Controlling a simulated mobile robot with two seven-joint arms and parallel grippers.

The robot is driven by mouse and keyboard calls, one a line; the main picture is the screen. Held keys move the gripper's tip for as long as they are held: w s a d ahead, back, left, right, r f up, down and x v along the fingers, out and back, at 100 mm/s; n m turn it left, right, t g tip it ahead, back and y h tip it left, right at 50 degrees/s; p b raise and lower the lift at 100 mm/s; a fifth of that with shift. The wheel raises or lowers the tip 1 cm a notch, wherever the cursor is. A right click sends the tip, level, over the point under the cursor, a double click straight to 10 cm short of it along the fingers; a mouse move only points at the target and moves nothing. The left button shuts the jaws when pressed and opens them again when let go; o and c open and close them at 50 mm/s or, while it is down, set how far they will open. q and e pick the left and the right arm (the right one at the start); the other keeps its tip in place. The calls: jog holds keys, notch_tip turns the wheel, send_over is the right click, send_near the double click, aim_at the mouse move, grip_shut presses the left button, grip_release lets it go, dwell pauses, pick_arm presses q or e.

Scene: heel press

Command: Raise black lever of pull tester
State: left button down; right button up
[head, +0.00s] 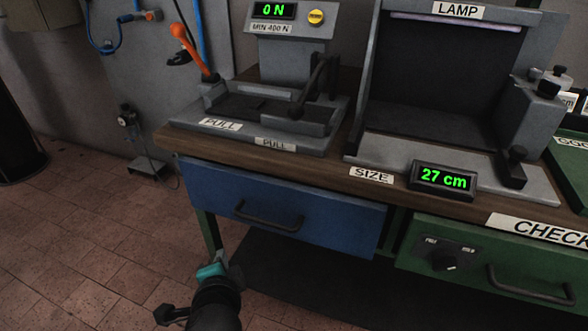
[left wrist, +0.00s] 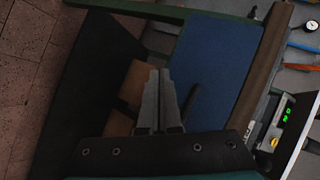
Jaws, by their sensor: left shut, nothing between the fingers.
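The pull tester (head: 285,55) stands on the left of the workbench, with a green "0 N" display and a yellow button. Its black lever (head: 311,82) is at the right of its base and slants upward. An orange-handled lever (head: 191,52) stands at the left of its base. My left gripper (head: 222,258) is low in front of the bench, below the blue drawer and well apart from the black lever. Its grey fingers show shut and empty in the left wrist view (left wrist: 160,76). My right gripper is not in view.
A blue drawer (head: 275,205) with a handle is under the worktop's front edge. To the right are the lamp box (head: 435,75), a "27 cm" size display (head: 443,178) and a green drawer (head: 480,265) with a knob. Tiled floor lies open at the left.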

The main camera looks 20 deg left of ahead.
pick_arm(q)
jog(key=w+r+m+t+y, duration=0.1)
jog(key=w+r+m+t, duration=0.5)
jog(key=r+m, duration=0.3)
jog(key=m+t+h, duration=0.6)
jog(key=m+h, duration=0.1)
jog(key=m, duration=0.9)
send_near(294, 142)
jog(key=r, duration=0.2)
jog(key=shift+s+f, duration=0.1)
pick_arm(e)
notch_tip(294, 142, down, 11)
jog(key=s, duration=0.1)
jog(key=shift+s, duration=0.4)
pick_arm(q)
jog(key=x, duration=1)
jog(key=shift+p, duration=0.35)
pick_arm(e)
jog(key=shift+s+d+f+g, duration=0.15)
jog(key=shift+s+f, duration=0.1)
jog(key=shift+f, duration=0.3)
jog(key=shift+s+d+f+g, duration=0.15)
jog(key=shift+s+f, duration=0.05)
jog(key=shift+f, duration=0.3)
